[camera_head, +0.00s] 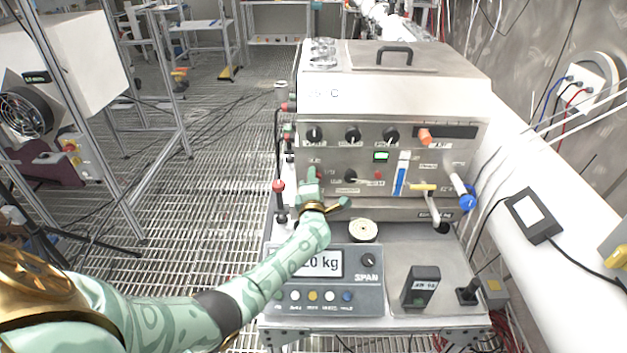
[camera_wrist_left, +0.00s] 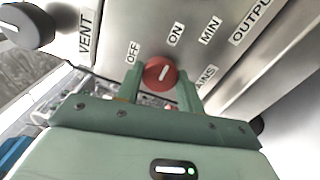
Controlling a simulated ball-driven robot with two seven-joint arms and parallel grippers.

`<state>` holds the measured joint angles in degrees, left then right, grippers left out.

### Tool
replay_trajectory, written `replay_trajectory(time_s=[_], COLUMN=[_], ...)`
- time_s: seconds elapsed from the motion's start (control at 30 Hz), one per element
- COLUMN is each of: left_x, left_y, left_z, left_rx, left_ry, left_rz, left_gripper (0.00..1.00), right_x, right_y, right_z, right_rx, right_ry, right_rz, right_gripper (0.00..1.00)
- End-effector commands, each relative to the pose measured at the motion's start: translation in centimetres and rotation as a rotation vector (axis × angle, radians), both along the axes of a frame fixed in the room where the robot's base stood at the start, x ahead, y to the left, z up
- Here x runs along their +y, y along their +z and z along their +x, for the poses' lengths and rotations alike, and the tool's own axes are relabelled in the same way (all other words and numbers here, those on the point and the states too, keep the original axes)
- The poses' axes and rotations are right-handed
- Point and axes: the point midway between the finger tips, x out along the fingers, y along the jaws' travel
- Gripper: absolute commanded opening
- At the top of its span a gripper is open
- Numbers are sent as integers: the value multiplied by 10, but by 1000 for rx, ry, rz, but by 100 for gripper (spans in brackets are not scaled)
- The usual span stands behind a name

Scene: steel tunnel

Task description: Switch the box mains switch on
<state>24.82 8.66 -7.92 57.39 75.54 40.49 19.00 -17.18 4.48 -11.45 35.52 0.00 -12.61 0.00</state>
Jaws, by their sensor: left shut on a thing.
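The box (camera_head: 390,90) is a steel cabinet with a white upper part, a top handle and a front panel of knobs and labels. In the left wrist view its mains switch (camera_wrist_left: 160,73) is a round red knob with a white pointer line. The line slants toward the ON label (camera_wrist_left: 175,35); the OFF label (camera_wrist_left: 132,52) is to its left. My left gripper (camera_head: 310,178) is at the left of the front panel, and its two fingers (camera_wrist_left: 160,88) are shut on either side of the red knob. In the head view the gripper mostly hides the knob.
Black knobs (camera_head: 352,135), a green display (camera_head: 381,156) and a blue-handled lever (camera_head: 467,201) are on or beside the panel. The grated floor at left is open.

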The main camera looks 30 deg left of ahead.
Motion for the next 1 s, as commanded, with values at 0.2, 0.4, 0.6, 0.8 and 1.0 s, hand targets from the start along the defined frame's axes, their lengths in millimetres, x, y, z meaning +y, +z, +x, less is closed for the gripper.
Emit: replay_trajectory(time_s=[0.2,0.4,0.6,0.8,1.0], left_x=[-1,-1,-1,0,-9], left_y=[-3,-3,-3,-1,0], left_z=[-1,-1,-1,0,-13], left_rx=[12,12,12,9,10], left_ry=[-2,-2,-2,0,-2], left_rz=[10,11,11,11,9], left_gripper=[15,15,59,59,59], right_x=[0,0,-1,-2,-2], right_y=[1,1,1,1,8], right_z=[0,0,0,0,1], right_rx=[0,0,0,0,-3], right_ry=[0,0,1,1,2], right_rz=[0,0,-1,-2,-2], right_gripper=[0,0,0,0,0])
